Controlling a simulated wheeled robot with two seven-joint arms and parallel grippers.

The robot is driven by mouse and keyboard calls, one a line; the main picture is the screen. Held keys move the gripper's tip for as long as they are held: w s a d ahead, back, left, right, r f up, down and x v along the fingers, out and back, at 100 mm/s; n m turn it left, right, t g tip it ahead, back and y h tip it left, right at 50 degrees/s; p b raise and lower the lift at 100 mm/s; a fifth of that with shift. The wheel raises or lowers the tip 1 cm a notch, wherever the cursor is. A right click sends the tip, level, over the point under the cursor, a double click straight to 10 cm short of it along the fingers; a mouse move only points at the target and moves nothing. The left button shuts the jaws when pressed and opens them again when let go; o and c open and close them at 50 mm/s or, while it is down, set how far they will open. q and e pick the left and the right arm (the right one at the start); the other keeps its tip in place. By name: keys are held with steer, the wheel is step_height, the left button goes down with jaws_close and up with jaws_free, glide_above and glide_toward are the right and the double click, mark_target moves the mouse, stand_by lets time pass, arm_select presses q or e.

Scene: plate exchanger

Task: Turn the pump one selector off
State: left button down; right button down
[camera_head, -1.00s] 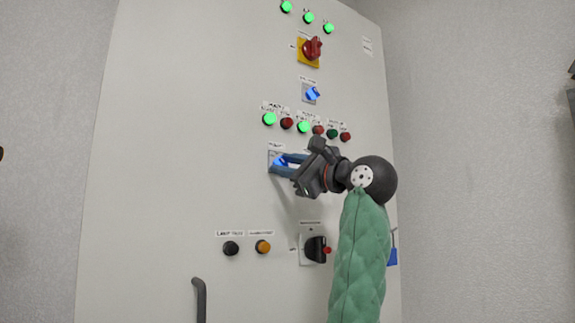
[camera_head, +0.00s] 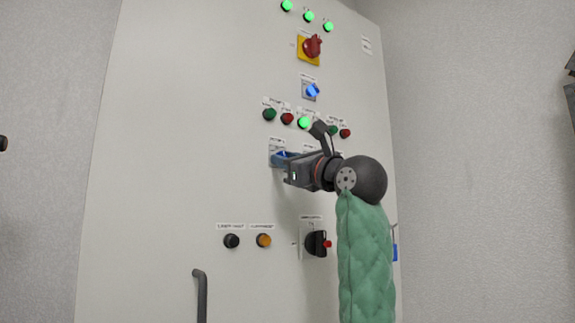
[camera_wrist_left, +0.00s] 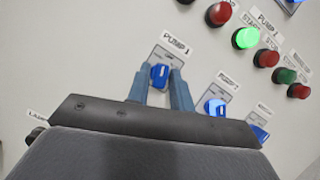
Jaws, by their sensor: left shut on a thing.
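The pump one selector is a blue knob (camera_wrist_left: 159,74) on a small plate under a "PUMP 1" label in the left wrist view. My left gripper (camera_head: 279,158) reaches the cabinet front in the head view, its blue-grey fingers on either side of this knob and shut on it. The fingers hide most of the knob in the head view. The pump one start lamp (camera_head: 269,114) is dark green, unlit, beside the red stop button (camera_head: 287,118). My right gripper is not in view.
The pump 2 selector (camera_wrist_left: 215,105) sits close to the right finger in the wrist view, with another blue selector beyond it. A lit green lamp (camera_head: 304,123), a red-on-yellow main switch (camera_head: 312,47) and a door handle (camera_head: 201,295) are on the cabinet (camera_head: 160,180).

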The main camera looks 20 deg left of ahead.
arm_select(q)
steer(key=shift+s+m+t+h, duration=0.1)
steer(key=shift+m+t+h, duration=0.45)
steer(key=shift+m, duration=0.9)
steer(key=shift+m+t+h, duration=0.15)
steer(key=shift+m+t, duration=0.7)
steer(key=shift+m, duration=0.6)
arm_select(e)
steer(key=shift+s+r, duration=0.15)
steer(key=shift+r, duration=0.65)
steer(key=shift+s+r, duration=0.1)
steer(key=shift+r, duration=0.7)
arm_select(q)
steer(key=c, duration=1.4)
jaws_free()
steer(key=shift+c, duration=0.2)
